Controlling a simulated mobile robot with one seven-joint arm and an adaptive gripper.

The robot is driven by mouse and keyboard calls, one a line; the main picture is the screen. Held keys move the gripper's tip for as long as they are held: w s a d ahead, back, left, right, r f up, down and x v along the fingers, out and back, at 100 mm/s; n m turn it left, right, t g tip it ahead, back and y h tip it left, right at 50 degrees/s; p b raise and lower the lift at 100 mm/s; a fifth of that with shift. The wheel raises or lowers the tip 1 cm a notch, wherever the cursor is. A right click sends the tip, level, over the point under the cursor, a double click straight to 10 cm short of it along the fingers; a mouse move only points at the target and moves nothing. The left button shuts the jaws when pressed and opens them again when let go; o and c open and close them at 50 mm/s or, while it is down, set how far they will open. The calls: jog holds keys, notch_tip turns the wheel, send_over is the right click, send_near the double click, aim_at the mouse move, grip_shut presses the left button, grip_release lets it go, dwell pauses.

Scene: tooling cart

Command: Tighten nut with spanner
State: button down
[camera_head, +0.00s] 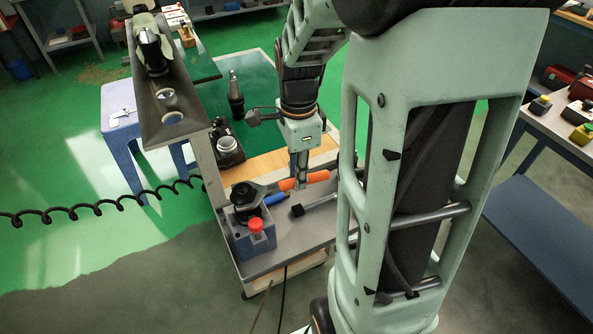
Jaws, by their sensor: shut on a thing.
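The spanner (289,184) has an orange handle and a dark ring-shaped head that lies at the black nut and holder (245,193) on top of a grey-blue block fixture (249,236). My gripper (300,182) points down over the cart and is shut on the orange handle. The spanner lies roughly level, its head to the left of the gripper. I cannot tell whether the head is fully seated around the nut.
The fixture has a red knob (256,225). A blue-handled tool (275,199) and a dark-headed hammer-like tool (298,210) lie on the cart top (290,240). A dark tool holder (235,95) stands farther back. A coiled black cable (110,205) hangs at left.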

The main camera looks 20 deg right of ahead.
jog(key=shift+s+a+m, duration=0.1)
jog(key=shift+s+m, duration=0.35)
jog(key=shift+m, duration=0.05)
jog(key=shift+s, duration=0.1)
jog(key=shift+s+a+m, duration=0.15)
jog(key=shift+s+m, duration=0.35)
jog(key=shift+m, duration=0.1)
jog(key=shift+s, duration=0.15)
jog(key=shift+s+a+m, duration=0.2)
jog(key=shift+s+m, duration=0.3)
jog(key=shift+m, duration=0.1)
jog(key=shift+s, duration=0.15)
dwell(0.3)
